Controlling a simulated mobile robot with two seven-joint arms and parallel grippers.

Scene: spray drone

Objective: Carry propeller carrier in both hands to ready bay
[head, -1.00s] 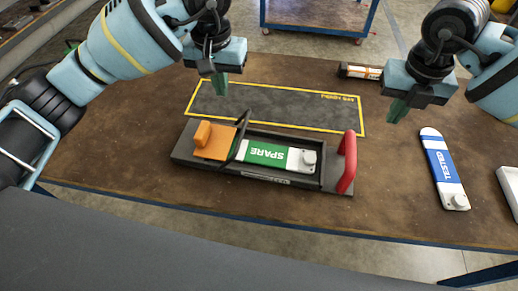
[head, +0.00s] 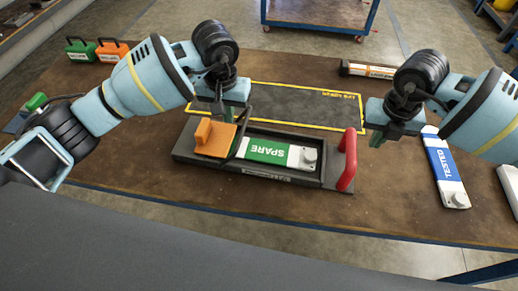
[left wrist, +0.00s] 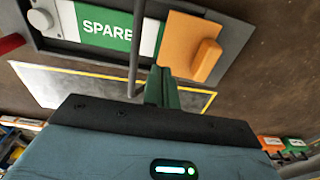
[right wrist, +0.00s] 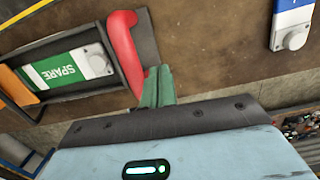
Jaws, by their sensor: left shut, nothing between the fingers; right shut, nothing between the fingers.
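The propeller carrier (head: 230,169) is a dark tray on the brown table, with an orange block (head: 214,138) at its left end and a red handle (head: 347,162) at its right end. A green and white SPARE propeller piece (head: 268,151) lies in it. The ready bay (head: 300,104) is a dark yellow-edged rectangle just behind the carrier. My left gripper (left wrist: 162,88) is shut and empty, beside the orange end and a dark upright bar. My right gripper (right wrist: 158,86) is shut and empty, close beside the red handle; I cannot tell if it touches.
A blue and white TESTED piece (head: 446,170) lies to the right of the carrier. An orange-banded piece (head: 368,70) lies behind the bay. Green (head: 80,50) and orange (head: 112,50) cases stand at the back left. The table in front of the carrier is clear.

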